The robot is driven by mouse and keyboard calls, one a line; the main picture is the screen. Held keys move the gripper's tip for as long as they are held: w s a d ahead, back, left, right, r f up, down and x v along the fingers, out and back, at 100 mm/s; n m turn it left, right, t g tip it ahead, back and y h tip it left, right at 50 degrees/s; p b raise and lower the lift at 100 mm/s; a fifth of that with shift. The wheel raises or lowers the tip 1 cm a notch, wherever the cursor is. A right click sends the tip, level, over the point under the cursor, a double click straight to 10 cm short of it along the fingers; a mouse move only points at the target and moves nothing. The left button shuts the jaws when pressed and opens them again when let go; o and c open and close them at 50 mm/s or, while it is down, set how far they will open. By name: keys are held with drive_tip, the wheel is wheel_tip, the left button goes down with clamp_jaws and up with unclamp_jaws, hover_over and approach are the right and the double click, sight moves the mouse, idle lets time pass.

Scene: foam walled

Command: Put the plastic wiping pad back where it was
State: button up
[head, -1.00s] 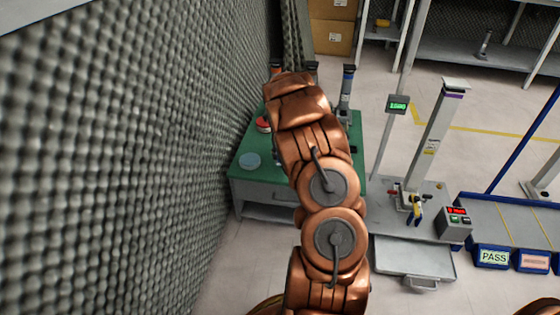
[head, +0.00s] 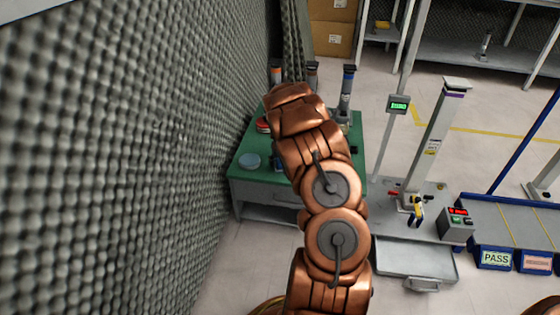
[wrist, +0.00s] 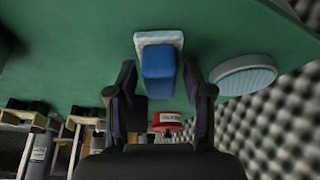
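The plastic wiping pad, a blue block (wrist: 158,70) on a white base (wrist: 158,38), shows at the centre of the wrist view against the green table top (wrist: 70,60). In the head view my arm hides the gripper.
A red roll-like thing (wrist: 167,122) shows beyond the fingers. A foam wall (head: 110,150) borders the left.

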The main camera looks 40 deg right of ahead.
idle(0.3)
drive_tip(key=p+v, duration=0.3)
drive_tip(key=v, duration=0.9)
drive_tip(key=s+a+r+n+g+y, duration=0.1)
drive_tip(key=s+a+r, duration=0.3)
drive_tip(key=a, duration=0.5)
drive_tip(key=s+a+r+n+g+y, duration=0.1)
drive_tip(key=s+a+r, duration=0.2)
drive_tip(key=a, duration=0.7)
drive_tip(key=s+a+r+n+g+y, duration=0.1)
drive_tip(key=s+a+r, duration=0.3)
drive_tip(key=a, duration=0.5)
drive_tip(key=s+a+r+n+g, duration=0.2)
drive_tip(key=s+a, duration=0.4)
drive_tip(key=s, duration=0.6)
drive_tip(key=s+a+r+n+g, duration=0.1)
drive_tip(key=s+a+r+g, duration=0.1)
drive_tip(key=s+a, duration=0.5)
drive_tip(key=s, duration=0.6)
drive_tip(key=shift+s+a+r+n+h, duration=0.25)
drive_tip(key=shift+a+r+n+h, duration=0.05)
drive_tip(key=shift+n, duration=0.1)
